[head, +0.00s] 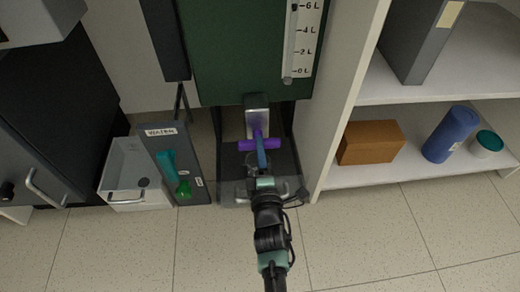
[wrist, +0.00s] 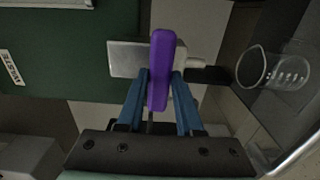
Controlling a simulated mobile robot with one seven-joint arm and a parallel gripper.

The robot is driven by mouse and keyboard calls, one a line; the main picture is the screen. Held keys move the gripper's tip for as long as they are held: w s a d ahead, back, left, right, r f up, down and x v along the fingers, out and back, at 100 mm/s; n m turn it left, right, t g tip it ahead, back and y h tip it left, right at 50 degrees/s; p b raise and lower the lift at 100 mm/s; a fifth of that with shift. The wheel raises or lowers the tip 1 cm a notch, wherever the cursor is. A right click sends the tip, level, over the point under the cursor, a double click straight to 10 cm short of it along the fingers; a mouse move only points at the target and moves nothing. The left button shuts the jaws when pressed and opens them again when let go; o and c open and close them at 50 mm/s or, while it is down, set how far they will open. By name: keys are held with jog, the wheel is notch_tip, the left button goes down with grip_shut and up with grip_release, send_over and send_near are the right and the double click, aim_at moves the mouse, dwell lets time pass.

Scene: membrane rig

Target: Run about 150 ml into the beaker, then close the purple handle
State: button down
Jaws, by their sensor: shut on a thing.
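The purple handle (head: 246,146) sits on a pale metal valve block (head: 257,120) at the foot of the dark green tank (head: 235,60). My gripper (wrist: 160,88) is shut on the purple handle (wrist: 163,60), one blue finger on each side. In the wrist view the handle lies crosswise to the pale outlet (wrist: 196,64) and its black tip (wrist: 210,75). The clear beaker (wrist: 270,68), with white graduations, stands past the tip. No liquid level can be made out in it. In the head view my arm covers the beaker's area.
A level scale (head: 300,40) marked in litres is on the tank. To the left are a panel (head: 188,140) labelled WATER, with teal and green handles, and a pale bin (head: 120,165). The shelf (head: 390,175) at right holds a brown box (head: 370,142) and a blue cylinder (head: 451,134).

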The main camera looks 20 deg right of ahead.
dwell(0.3)
jog(key=shift+m+p, duration=0.45)
jog(key=shift+m, duration=0.95)
jog(key=m+p, duration=0.1)
jog(key=m, duration=0.1)
jog(key=shift+m, duration=0.4)
jog(key=m, duration=0.2)
jog(key=shift+m+p, duration=0.35)
jog(key=shift+m, duration=0.05)
